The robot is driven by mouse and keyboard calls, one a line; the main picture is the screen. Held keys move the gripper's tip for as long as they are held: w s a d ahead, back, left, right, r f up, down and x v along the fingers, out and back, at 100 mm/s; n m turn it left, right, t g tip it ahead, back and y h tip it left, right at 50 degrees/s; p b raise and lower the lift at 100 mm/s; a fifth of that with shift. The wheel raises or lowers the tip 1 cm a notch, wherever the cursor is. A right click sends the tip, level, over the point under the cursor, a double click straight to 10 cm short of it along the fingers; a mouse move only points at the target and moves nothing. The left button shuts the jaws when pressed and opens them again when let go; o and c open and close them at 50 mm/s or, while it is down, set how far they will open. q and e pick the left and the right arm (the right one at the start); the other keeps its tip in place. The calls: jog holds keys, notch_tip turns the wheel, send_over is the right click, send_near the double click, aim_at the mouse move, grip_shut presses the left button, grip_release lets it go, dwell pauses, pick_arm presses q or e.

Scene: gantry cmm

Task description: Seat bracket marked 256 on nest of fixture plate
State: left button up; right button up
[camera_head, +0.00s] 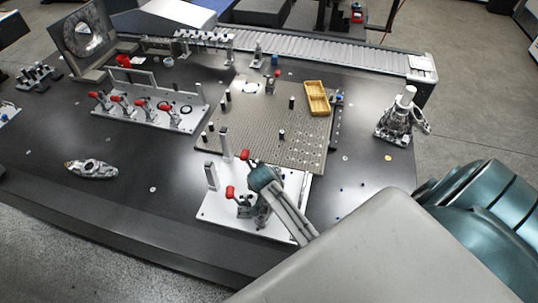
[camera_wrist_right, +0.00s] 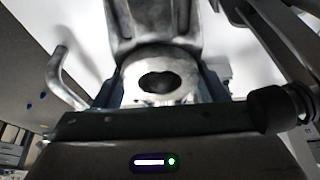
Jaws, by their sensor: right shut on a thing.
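A grey cast metal bracket (camera_wrist_right: 160,55) with a round hole in its end fills the middle of the right wrist view. My right gripper (camera_wrist_right: 160,100) is shut on it. No number can be read on it. The white fixture plate (camera_head: 220,217) lies at the front of the dark table, with red-handled clamps and grey posts. Whether the bracket touches the nest cannot be told. My left gripper is not in view.
A clamp with a black tip (camera_wrist_right: 280,106) stands close right of the bracket. A perforated plate (camera_head: 270,125) with a yellow tray (camera_head: 317,98) lies behind.

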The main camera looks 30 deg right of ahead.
jog(key=shift+f, duration=0.15)
jog(key=o, duration=1.4)
jog(key=shift+o, duration=0.2)
jog(key=b+v, duration=0.2)
jog(key=v, duration=0.9)
jog(key=shift+s+f, duration=0.1)
